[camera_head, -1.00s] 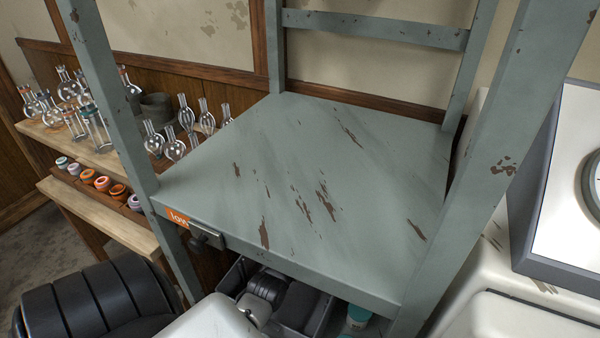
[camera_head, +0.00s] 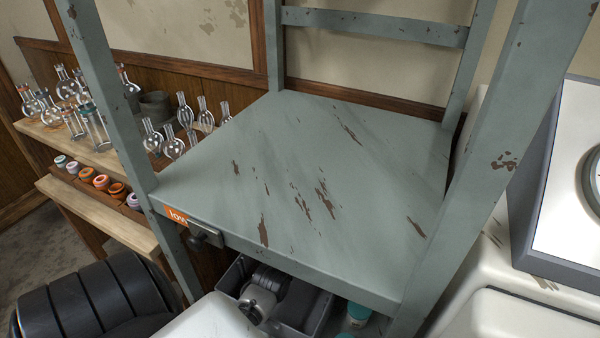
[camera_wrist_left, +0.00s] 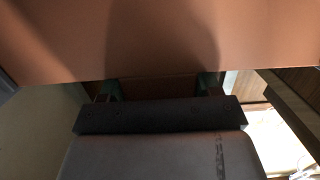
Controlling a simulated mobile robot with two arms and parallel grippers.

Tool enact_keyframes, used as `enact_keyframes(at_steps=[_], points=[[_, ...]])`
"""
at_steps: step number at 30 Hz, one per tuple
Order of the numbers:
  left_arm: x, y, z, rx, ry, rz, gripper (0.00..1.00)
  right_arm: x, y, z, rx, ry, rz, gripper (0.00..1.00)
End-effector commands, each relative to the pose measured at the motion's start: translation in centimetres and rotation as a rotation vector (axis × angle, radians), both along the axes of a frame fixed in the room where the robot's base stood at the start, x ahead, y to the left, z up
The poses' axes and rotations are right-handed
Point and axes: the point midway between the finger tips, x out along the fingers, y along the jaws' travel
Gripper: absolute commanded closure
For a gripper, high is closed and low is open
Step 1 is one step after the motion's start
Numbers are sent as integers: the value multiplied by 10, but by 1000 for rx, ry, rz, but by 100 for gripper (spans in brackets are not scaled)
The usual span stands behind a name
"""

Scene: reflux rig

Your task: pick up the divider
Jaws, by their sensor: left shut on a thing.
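In the left wrist view a broad, plain orange-brown panel, which looks like the divider (camera_wrist_left: 160,40), fills the upper part of the picture. My left gripper (camera_wrist_left: 158,88) is just below it, with its two fingers set apart and its jaws shut on the panel's brown lower part. The fingertips are dim and partly hidden by the panel. My right gripper is in neither view.
The grey-green worn shelf (camera_head: 330,170) is empty, with upright posts at its corners. Glass flasks (camera_head: 152,138) and coloured rings (camera_head: 101,181) stand on wooden ledges at left. A white-faced device (camera_head: 560,190) is at right.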

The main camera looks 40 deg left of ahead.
Motion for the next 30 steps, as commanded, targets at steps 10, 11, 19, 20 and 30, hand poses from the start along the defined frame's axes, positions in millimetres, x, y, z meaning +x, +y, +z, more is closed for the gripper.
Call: enact_keyframes(at_steps=[10, 11, 19, 20, 30], points=[[0, 0, 19, 0, -3, 0, 74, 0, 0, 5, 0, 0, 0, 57], [0, 0, 23, 0, -3, 0, 74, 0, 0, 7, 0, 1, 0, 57], [0, 0, 73, 2, -5, 0, 74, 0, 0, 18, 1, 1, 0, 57], [0, 0, 79, 1, -4, 0, 74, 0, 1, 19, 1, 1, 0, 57], [1, 0, 148, 2, -4, 0, 74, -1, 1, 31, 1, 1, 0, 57]])
